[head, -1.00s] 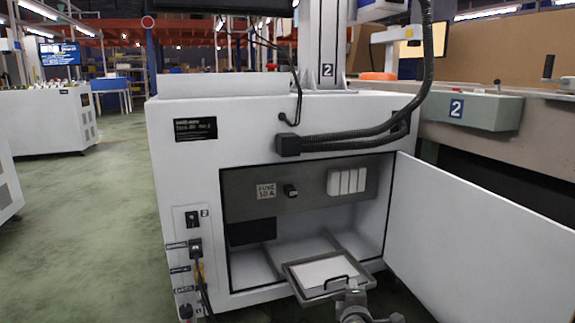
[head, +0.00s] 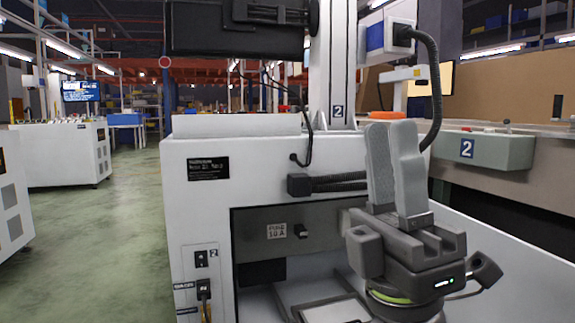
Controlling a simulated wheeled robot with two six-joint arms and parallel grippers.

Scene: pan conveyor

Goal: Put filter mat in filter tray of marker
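The gripper and the frame's lower edge hide much of the tray.
The white marker cabinet (head: 255,160) fills the middle, with a thick black hose (head: 436,90) at its upper right. Its open door (head: 500,265) reaches out to the lower right. A conveyor with a label 2 box (head: 490,150) stands at right. The green floor (head: 100,240) is clear at left.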

